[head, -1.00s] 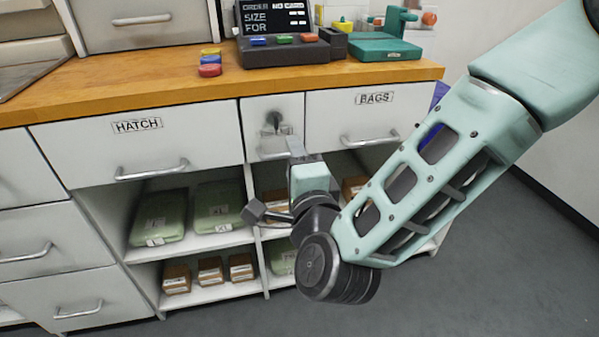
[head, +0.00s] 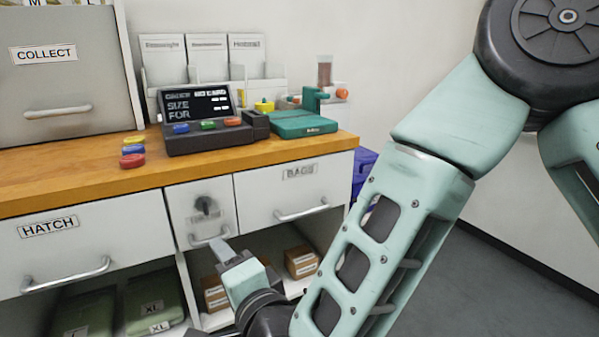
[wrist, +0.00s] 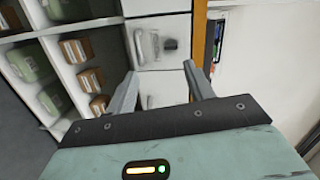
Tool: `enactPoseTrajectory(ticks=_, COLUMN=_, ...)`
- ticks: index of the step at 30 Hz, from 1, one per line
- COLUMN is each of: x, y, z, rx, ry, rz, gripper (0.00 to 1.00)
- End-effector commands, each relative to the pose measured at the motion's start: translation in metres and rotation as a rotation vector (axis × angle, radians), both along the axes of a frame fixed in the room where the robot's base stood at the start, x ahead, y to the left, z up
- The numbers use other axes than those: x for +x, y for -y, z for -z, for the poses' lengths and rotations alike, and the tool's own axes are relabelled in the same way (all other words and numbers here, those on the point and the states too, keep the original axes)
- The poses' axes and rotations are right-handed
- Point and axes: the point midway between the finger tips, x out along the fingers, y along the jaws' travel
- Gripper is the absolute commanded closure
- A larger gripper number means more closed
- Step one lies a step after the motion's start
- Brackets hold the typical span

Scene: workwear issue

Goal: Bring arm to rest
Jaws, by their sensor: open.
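In the head view my gripper (head: 222,252) shows at the bottom, in front of the counter and below the small drawer with a dark knob (head: 206,207). My arm is bent, with its links across the right side of the head view. The lower part of the wrist is cut off by the frame's bottom edge.
The wooden counter (head: 60,176) carries an order terminal (head: 205,112), colored discs (head: 132,150) and a green device (head: 303,123). Below are the HATCH drawer (head: 75,240), BAGS drawer (head: 290,190) and shelves with green packs and boxes (head: 301,262). Grey floor (head: 440,290) is free at the right.

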Motion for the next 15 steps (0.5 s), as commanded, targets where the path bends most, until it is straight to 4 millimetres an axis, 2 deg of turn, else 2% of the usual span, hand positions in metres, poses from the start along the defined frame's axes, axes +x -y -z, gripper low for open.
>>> enactPoseTrajectory(ticks=5, x=-0.014, y=0.009, z=0.005, rx=-0.32, ry=0.014, rz=-0.213, gripper=0.47)
enactPoseTrajectory(ticks=8, x=-0.026, y=0.025, z=0.013, rx=-0.515, ry=0.016, rz=-0.337, gripper=0.47)
enactPoseTrajectory(ticks=11, x=-0.04, y=0.05, z=0.02, rx=-0.706, ry=0.012, rz=-0.46, gripper=0.47)
enactPoseTrajectory(ticks=15, x=-0.062, y=0.098, z=0.028, rx=-0.962, ry=-0.013, rz=-0.63, gripper=0.47)
